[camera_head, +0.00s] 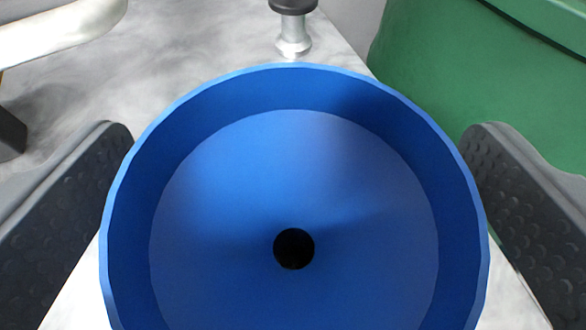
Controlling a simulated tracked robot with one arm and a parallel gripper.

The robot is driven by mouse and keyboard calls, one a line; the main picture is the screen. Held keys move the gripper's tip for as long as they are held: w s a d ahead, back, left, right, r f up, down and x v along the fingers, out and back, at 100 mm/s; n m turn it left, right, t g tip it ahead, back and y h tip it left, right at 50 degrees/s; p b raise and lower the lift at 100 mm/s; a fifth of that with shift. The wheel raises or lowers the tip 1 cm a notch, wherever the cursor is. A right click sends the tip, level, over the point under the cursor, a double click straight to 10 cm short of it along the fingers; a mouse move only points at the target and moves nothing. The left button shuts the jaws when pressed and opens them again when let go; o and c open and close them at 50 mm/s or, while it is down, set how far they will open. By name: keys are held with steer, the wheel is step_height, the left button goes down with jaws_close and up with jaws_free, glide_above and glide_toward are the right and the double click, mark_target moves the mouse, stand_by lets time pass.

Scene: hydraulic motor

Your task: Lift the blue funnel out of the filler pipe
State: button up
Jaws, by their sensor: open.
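The blue funnel (294,180) fills the middle of the head camera view, its wide mouth facing the camera and a dark round hole near its centre. Its lower rim runs off the bottom of the picture. My gripper (300,215) is open, with one dark grey textured finger on the left and one on the right of the funnel. Both fingertips lie close beside the rim; I cannot tell if either touches it. The filler pipe is hidden beneath the funnel.
A metal fitting with a black top (294,30) stands just beyond the funnel's far rim. A large green body (470,75) is at the upper right. A pale pipe (60,30) crosses the upper left, with a dark block (8,135) at the left edge. A grey mottled surface (190,60) lies behind.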

steer(key=c, duration=1.1)
steer(key=shift+r, duration=0.1)
